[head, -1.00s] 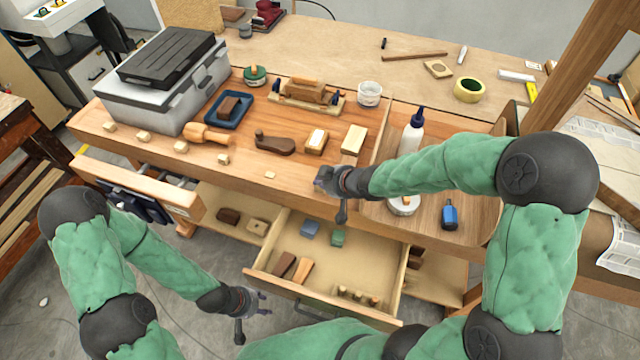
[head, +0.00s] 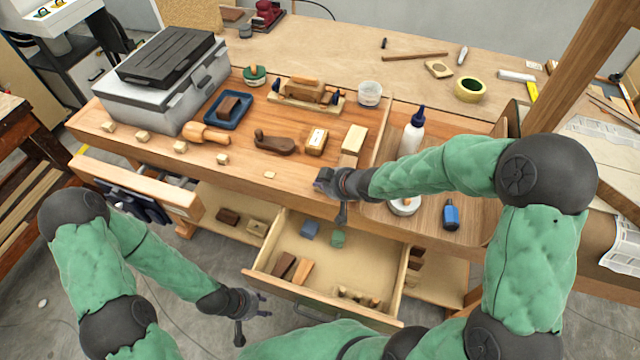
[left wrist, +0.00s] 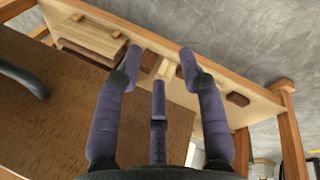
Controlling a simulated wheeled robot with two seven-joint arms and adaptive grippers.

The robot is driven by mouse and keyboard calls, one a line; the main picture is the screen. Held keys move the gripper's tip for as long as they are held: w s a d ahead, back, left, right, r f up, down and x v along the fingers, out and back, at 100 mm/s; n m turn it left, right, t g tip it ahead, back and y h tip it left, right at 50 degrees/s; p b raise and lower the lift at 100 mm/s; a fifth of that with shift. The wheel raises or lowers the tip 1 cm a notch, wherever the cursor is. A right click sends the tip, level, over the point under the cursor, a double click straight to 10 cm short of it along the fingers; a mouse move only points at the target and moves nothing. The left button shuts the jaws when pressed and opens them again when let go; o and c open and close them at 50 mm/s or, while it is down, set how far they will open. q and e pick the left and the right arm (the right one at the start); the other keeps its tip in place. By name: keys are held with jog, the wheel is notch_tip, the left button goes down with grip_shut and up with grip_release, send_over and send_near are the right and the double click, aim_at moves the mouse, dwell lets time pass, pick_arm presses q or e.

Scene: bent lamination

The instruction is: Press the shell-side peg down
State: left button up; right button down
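A wooden form with a curved block on a flat base (head: 306,92) and dark blue parts at both ends stands at the back middle of the bench. It may carry the pegs; I cannot tell which part is the shell-side peg. My left gripper (head: 262,304) is low in front of the bench, left of the open drawer and far from the form. In the left wrist view its fingers (left wrist: 158,85) are spread and empty. My right gripper (head: 320,184) is over the bench's front edge, well in front of the form; its finger opening is too small to judge.
An open drawer (head: 270,278) with small blocks juts out in front. Another drawer (head: 135,182) is open at left. A grey toolbox (head: 165,95), a mallet (head: 205,133), a plane (head: 275,143), a glue bottle (head: 412,130) and a cup (head: 369,93) stand on the bench.

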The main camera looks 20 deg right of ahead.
jog(key=shift+s+a+f+b, duration=0.15)
jog(key=shift+f+b, duration=0.25)
jog(key=shift+f, duration=0.2)
jog(key=shift+s+f+b, duration=0.1)
jog(key=shift+f+b, duration=0.25)
jog(key=shift+f, duration=0.25)
dwell(0.5)
jog(key=shift+r, duration=0.1)
jog(key=shift+w+d+r+p, duration=0.15)
jog(key=shift+d+r+p, duration=0.1)
jog(key=shift+r+p, duration=0.6)
jog(key=shift+w+r+p, duration=0.1)
jog(key=shift+r+p, duration=1.2)
jog(key=shift+p, duration=0.05)
notch_tip(320, 180, up, 5)
jog(key=p, duration=0.5)
